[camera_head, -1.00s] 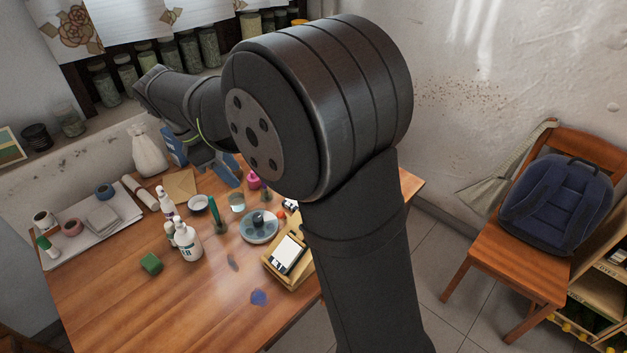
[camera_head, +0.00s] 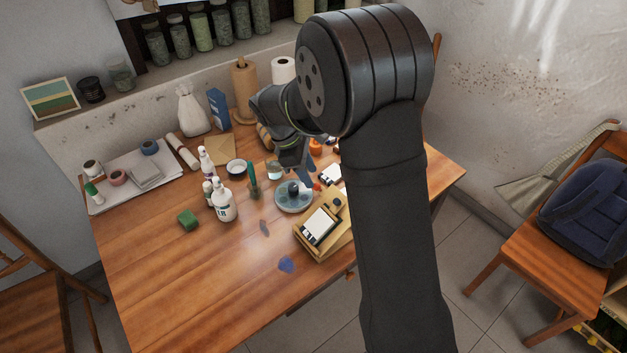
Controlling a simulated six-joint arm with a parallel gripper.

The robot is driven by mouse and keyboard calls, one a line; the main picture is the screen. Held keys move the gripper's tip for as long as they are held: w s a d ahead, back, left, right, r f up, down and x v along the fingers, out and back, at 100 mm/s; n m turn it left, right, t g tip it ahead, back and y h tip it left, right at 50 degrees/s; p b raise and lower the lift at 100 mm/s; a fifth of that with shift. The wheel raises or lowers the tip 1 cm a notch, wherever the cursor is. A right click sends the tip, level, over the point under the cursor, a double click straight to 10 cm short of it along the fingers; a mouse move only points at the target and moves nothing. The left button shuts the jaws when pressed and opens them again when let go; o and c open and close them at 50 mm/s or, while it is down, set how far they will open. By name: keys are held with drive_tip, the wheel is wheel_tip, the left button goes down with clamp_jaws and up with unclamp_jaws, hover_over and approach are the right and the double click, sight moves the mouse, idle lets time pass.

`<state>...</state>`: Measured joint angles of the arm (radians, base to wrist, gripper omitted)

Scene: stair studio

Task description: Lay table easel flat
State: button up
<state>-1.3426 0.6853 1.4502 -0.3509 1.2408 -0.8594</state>
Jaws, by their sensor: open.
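A small light-wood piece that looks like the table easel (camera_head: 337,243) stands near the table's right front edge. A black-and-white card (camera_head: 319,226) rests on its sloped face. It looks propped up at an angle; my arm hides part of its right side. My gripper (camera_head: 305,174) points down above the table, behind the easel and apart from it. It is open and looks empty, though its fingers are small and dark in this view.
A round blue-grey dish (camera_head: 293,197) sits just behind the easel. The table's front left is clear.

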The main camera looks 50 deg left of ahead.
drive_tip(key=shift+x, duration=1.9)
clamp_jaws()
